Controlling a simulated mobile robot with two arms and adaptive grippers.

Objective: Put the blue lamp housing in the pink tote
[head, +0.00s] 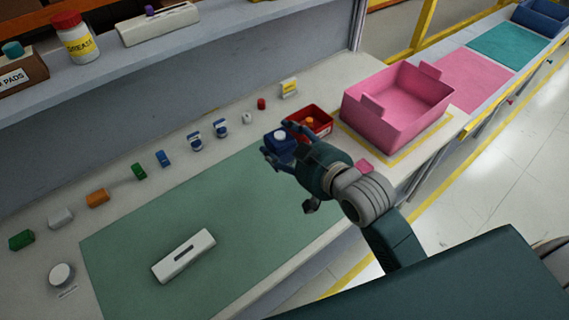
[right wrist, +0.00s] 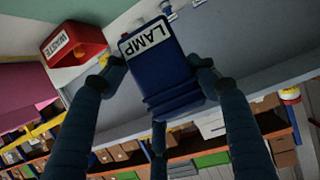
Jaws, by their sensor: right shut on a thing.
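The blue lamp housing (right wrist: 163,75) carries a white "LAMP" label in the right wrist view, and its dark blue body (head: 280,139) shows in the head view. My right gripper (head: 283,143) is shut on it, with fingers on both sides of the housing in the right wrist view (right wrist: 163,80). It holds the housing near the far right corner of the green mat, beside the red bin. The pink tote (head: 388,122) stands open at the right, past the red bin. The part of its floor I can see is empty. My left gripper is not in view.
The red bin (head: 322,134), marked "WASTE" in the right wrist view (right wrist: 75,32), holds an orange item and stands between housing and tote. Several small coloured parts line the back of the table. A white slotted module (head: 183,256) lies on the green mat (head: 130,245).

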